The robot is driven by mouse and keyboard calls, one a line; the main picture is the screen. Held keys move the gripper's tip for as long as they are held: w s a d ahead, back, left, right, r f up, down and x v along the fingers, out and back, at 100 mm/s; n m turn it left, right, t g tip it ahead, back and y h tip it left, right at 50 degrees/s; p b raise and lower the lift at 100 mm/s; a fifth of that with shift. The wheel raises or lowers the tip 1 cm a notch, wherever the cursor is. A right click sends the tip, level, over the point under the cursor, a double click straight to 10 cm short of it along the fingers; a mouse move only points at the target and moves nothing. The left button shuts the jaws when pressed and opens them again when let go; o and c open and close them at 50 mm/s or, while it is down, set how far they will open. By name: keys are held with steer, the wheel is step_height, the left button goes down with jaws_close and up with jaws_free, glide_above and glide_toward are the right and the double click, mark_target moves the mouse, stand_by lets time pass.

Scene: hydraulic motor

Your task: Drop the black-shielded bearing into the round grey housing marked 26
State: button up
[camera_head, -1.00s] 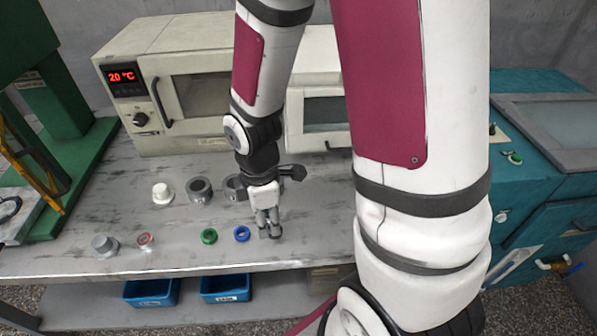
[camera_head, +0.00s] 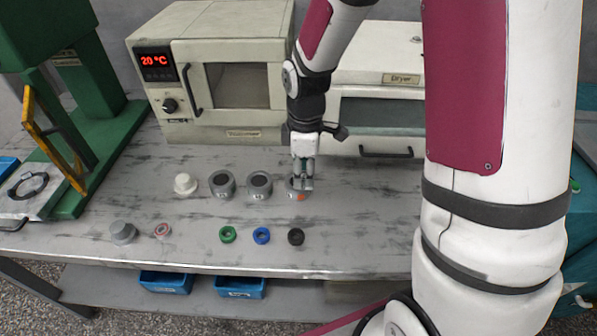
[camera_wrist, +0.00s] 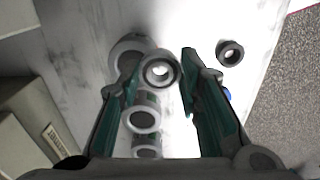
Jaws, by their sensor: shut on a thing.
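My gripper (camera_head: 302,186) is at the right end of a row of round grey housings. In the wrist view its fingers (camera_wrist: 160,72) are shut on a small ring with a grey rim, dark face and bright bore, which looks like the black-shielded bearing (camera_wrist: 161,69). The right-end housing (camera_wrist: 125,48) lies below and beside it, partly hidden by a finger; an orange mark shows there in the head view. The bearing appears above the housing and offset from its bore. Two more housings, the left (camera_head: 222,186) and middle (camera_head: 259,186), stand open. I cannot read which is 26.
Green (camera_head: 228,235), blue (camera_head: 262,236) and black (camera_head: 295,237) rings lie near the table's front edge. A white part (camera_head: 185,184), a grey cap (camera_head: 122,233) and a small red-centred ring (camera_head: 162,230) are left. Ovens stand behind.

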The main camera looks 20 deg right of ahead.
steer(key=w, duration=0.3)
steer(key=shift+w+f, duration=0.25)
steer(key=shift+w, duration=0.15)
steer(key=shift+f, duration=1.65)
